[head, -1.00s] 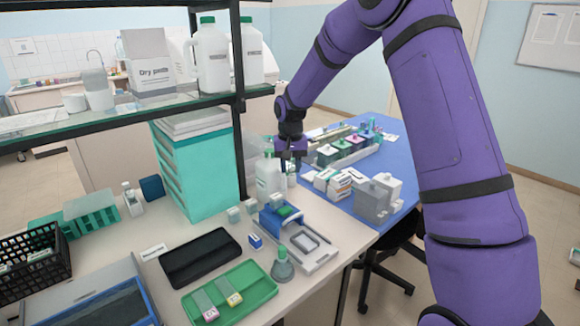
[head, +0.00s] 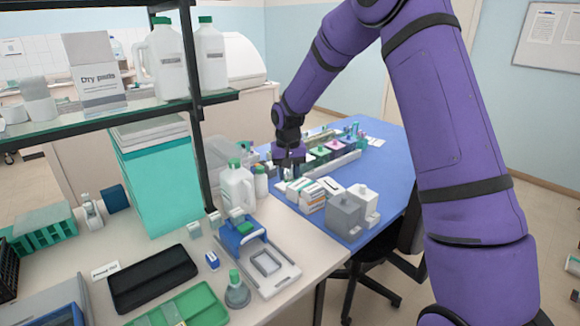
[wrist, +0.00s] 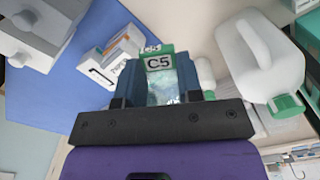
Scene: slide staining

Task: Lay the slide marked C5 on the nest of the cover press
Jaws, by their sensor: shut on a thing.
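The slide marked C5 (wrist: 159,62) has a green end with a white label and a clear glass part. My gripper (wrist: 161,85) is shut on it, with a dark finger on each side. In the head view my gripper (head: 289,172) hangs over the near left part of the blue table, and the slide cannot be made out there. The cover press (head: 240,234), blue and grey with a green top part, stands on the pale bench, nearer than my gripper. Its nest (head: 266,263), a pale frame on a flat plate, shows no slide.
A white jug (head: 237,188) stands left of my gripper. White boxes (head: 312,195) and grey blocks (head: 346,213) stand right of it. A row of coloured staining jars (head: 330,147) lies behind.

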